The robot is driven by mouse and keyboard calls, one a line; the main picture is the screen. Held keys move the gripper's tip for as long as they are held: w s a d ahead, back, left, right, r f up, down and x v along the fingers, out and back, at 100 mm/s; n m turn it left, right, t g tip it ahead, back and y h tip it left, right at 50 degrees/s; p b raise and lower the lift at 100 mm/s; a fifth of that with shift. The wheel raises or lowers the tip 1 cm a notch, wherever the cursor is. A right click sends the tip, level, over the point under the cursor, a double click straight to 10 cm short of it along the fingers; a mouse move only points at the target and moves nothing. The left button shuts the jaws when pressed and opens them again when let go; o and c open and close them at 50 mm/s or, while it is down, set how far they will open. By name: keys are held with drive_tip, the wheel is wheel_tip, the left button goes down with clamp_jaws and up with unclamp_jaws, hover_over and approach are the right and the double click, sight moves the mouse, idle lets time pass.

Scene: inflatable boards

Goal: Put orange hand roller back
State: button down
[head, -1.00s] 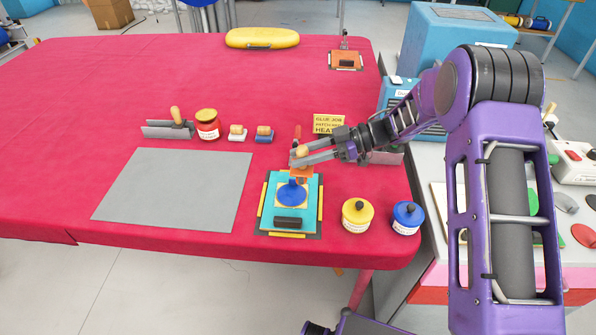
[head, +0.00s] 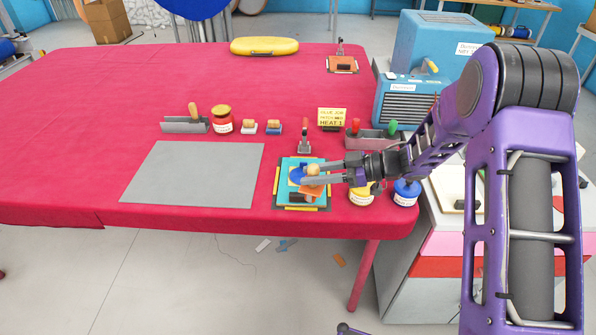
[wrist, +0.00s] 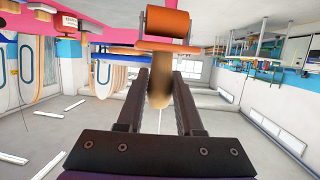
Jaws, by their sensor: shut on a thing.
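The orange hand roller (head: 308,191) is over the teal board piece with its round blue patch (head: 296,175). Its wooden handle (head: 313,170) is between the fingers of my gripper (head: 318,174), which is shut on it. In the wrist view the orange roller (wrist: 168,23) is beyond the fingertips, with the wooden handle (wrist: 160,90) between the dark fingers. Whether the roller touches the patch is unclear. A grey tray (head: 361,141) with red and green handles stands behind and to the right of the board piece.
Yellow (head: 361,197) and blue (head: 406,193) pots stand right of the board piece, partly behind my arm. A grey mat (head: 195,173) lies bare at left. A blue machine (head: 405,103) stands right.

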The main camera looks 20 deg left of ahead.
drive_tip(key=w+d+f+m+t+h, duration=0.1)
drive_tip(key=d+m+t+h, duration=0.3)
drive_tip(key=d, duration=0.6)
drive_tip(key=w+d+f+m+t+h, duration=0.1)
drive_tip(key=d+f+m+t+h, duration=0.3)
drive_tip(key=d+m+t, duration=0.3)
drive_tip(key=w+d+f+m+t+h, duration=0.1)
drive_tip(key=d+f+m+t+h, duration=0.2)
drive_tip(key=d+m+t+h, duration=0.3)
drive_tip(key=d+m, duration=0.3)
drive_tip(key=d, duration=0.4)
drive_tip(key=shift+w+d, duration=0.4)
drive_tip(key=shift+a+r, duration=0.1)
drive_tip(key=shift+r, duration=0.1)
